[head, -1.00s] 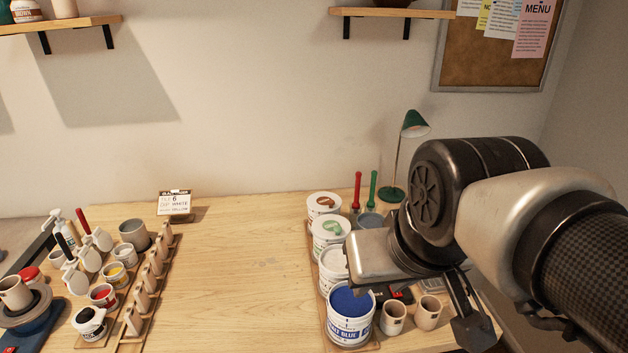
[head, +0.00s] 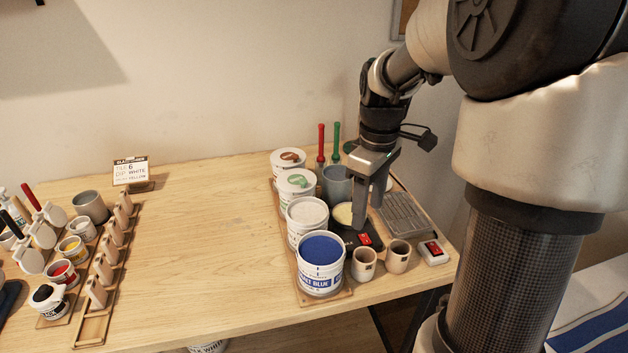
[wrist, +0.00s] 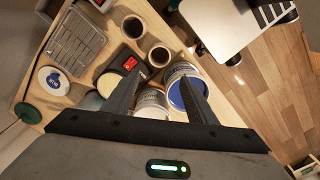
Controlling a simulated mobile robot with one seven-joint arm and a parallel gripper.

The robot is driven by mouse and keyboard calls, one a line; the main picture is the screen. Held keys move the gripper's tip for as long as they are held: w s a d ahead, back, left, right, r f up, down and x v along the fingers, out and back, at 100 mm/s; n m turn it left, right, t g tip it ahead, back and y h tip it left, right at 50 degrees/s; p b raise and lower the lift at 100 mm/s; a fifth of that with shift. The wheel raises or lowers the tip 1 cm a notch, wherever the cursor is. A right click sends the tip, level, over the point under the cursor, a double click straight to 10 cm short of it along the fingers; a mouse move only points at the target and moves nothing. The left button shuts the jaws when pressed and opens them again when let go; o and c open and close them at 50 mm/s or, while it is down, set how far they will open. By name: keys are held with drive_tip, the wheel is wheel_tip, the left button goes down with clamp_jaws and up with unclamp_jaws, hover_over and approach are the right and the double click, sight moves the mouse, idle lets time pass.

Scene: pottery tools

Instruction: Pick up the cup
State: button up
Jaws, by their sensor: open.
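Two small beige cups stand upright side by side near the table's front right, a left one (head: 363,266) and a right one (head: 397,259). In the wrist view they show beyond my fingertips as a nearer cup (wrist: 158,57) and a farther cup (wrist: 133,27). My gripper (head: 368,216) points down behind and above the cups, open and empty. It also shows in the wrist view (wrist: 160,76), with its fingers spread and apart from both cups. A larger grey cup (head: 90,205) stands at the left. Which cup the task means, I cannot tell.
A row of tubs ends in a blue glaze tub (head: 321,267), left of the beige cups. A small timer-like device (head: 433,252) sits right. The table's middle is clear.

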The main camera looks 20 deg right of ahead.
drive_tip(key=b, duration=0.1)
hover_over(364, 258)
drive_tip(key=s+a, duration=0.1)
drive_tip(key=s, duration=0.1)
drive_tip(key=f, duration=1.2)
drive_tip(key=shift+w+a+f, duration=0.1)
drive_tip(key=shift+w+f, duration=0.1)
drive_tip(key=shift+s+f, duration=0.2)
drive_tip(key=shift+f, duration=2.5)
